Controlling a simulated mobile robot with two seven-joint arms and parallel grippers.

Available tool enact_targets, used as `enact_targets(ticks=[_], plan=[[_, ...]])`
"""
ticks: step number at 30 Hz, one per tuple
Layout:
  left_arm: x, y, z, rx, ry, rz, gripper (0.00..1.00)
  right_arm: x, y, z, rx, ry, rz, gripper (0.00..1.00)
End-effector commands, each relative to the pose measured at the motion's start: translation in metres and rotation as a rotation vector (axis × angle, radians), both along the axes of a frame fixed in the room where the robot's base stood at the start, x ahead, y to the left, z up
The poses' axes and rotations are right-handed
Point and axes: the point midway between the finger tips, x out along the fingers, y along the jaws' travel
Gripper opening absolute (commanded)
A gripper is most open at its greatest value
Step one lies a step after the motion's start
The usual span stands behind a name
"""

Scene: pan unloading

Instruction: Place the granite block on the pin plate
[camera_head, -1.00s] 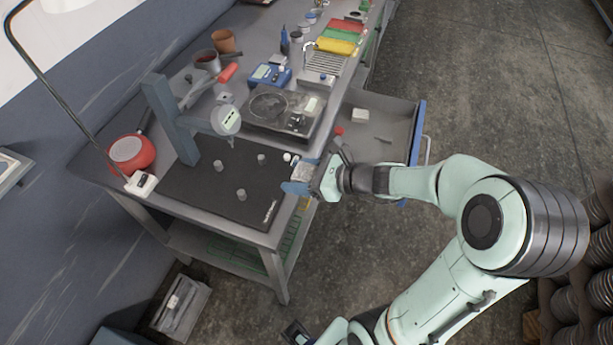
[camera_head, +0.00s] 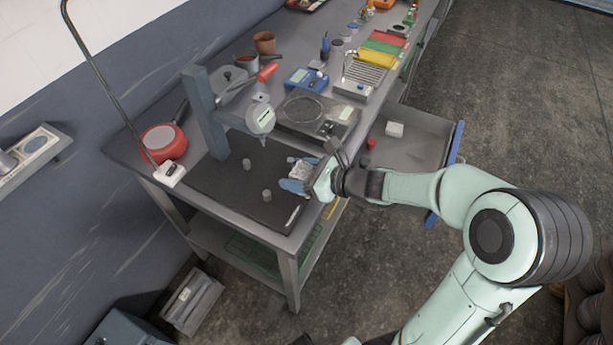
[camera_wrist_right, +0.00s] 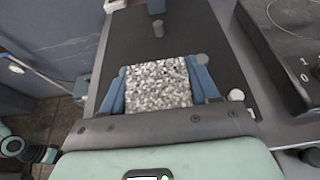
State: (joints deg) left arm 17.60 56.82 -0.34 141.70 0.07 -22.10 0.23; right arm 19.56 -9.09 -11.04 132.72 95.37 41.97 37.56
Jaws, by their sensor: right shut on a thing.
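The granite block (camera_head: 300,171) is speckled grey and white. My right gripper (camera_head: 297,174) is shut on it, with a blue finger along each side. The block (camera_wrist_right: 158,85) shows clearly between the fingers in the right wrist view. The pin plate (camera_head: 225,188) is a flat black plate at the near end of the bench, with short grey pins standing on it.
A grey-blue column (camera_head: 204,112) with a digital gauge (camera_head: 261,118) stands at the plate's back edge. A red pan (camera_head: 163,143) is at the left. An open drawer (camera_head: 415,152) is on the right.

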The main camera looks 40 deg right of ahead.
Motion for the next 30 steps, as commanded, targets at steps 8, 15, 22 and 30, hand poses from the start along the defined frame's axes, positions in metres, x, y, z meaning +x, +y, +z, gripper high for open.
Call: enact_targets(ticks=[8,15,22,30], plan=[[0.0,0.0,-0.001,0.0,0.0,0.0,0.43,0.021,0.009,0.001,0.001,-0.003,0.001,0.09],[0.0,0.0,-0.001,0.0,0.0,0.0,0.43,0.038,0.016,0.001,0.001,-0.003,0.001,0.09],[0.0,0.0,0.0,0.0,0.0,0.0,0.43,0.054,0.023,0.002,0.0,-0.003,0.0,0.09],[0.0,0.0,0.001,0.0,0.0,0.0,0.43,0.073,0.031,0.001,0.001,-0.003,0.001,0.09]])
